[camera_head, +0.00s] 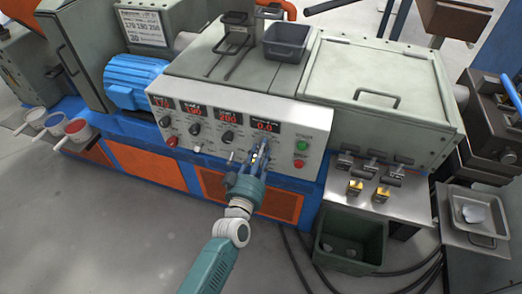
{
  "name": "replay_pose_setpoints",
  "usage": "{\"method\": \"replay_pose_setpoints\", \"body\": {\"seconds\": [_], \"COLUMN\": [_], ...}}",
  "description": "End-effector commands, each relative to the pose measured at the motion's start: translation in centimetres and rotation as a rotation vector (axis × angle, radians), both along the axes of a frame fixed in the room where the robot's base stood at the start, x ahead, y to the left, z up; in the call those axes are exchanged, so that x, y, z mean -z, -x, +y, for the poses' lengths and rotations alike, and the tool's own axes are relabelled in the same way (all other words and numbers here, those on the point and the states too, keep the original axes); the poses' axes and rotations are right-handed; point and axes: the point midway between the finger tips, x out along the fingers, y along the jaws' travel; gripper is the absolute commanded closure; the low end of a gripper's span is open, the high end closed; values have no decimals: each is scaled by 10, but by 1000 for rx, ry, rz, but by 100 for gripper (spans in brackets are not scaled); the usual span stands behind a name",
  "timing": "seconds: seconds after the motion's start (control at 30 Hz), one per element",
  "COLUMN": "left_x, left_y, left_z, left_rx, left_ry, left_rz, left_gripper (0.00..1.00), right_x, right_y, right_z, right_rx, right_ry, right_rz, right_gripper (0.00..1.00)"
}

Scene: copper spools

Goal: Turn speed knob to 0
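A white control panel (180,122) on the machine front has a row of red digital displays with black knobs below. The rightmost display (265,126) reads 0.0. The display to its left (227,118) appears to read 200, with a black knob (227,136) under it. My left gripper (259,150) is at the panel below the rightmost display, its fingers pointing at the panel. It covers the place under that display, so a knob there is mostly hidden. Whether the fingers are closed on it cannot be made out. My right gripper is not in view.
A green button (302,146) and a red button (299,164) sit right of my gripper. Several levers (371,156) stand on a metal shelf at right. A dark green bin (350,240) is below. A grey tray (287,41) rests on top.

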Motion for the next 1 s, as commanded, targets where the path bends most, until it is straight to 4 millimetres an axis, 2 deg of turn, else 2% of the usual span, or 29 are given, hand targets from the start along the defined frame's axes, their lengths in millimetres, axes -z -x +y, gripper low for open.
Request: {"method": "replay_pose_setpoints", "body": {"seconds": [0.67, 1.0], "left_x": [-3, -3], "left_y": [-1, -1], "left_z": [1, 2], "left_rx": [-3, -3], "left_ry": [28, 158], "left_rz": [3, 43], "left_gripper": [99, 99], "right_x": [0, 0], "right_y": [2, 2], "right_z": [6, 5], "right_rx": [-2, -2], "right_ry": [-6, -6], "right_rz": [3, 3], "right_gripper": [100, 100]}}
